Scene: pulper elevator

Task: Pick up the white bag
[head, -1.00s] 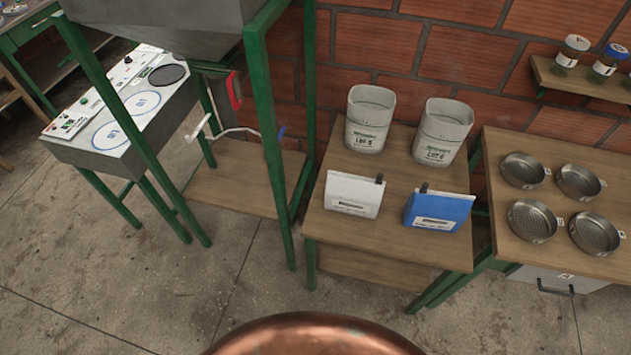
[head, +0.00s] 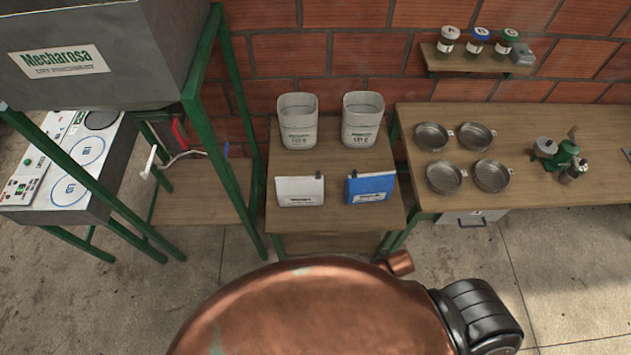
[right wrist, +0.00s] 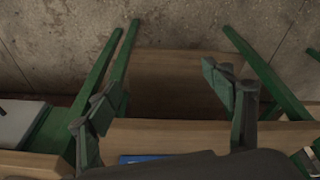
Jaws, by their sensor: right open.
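The white bag (head: 300,191) stands on the front left of a small wooden table (head: 335,218) in the head view, with a dark clip at its top right corner. A blue bag (head: 370,188) stands to its right, with a gap between them. My right gripper (right wrist: 165,100) shows in the right wrist view, its two fingers wide apart and nothing between them. A wooden table edge lies beyond the fingers, and a sliver of blue (right wrist: 140,158) shows at the bottom. The white bag cannot be made out there. My left gripper is not in view.
Two pale containers (head: 298,120) (head: 363,120) stand behind the bags. A green-framed machine (head: 100,55) rises close on the left. A longer table with metal sieves (head: 444,177) adjoins on the right. A brick wall (head: 340,40) closes the back. Floor is clear in front right.

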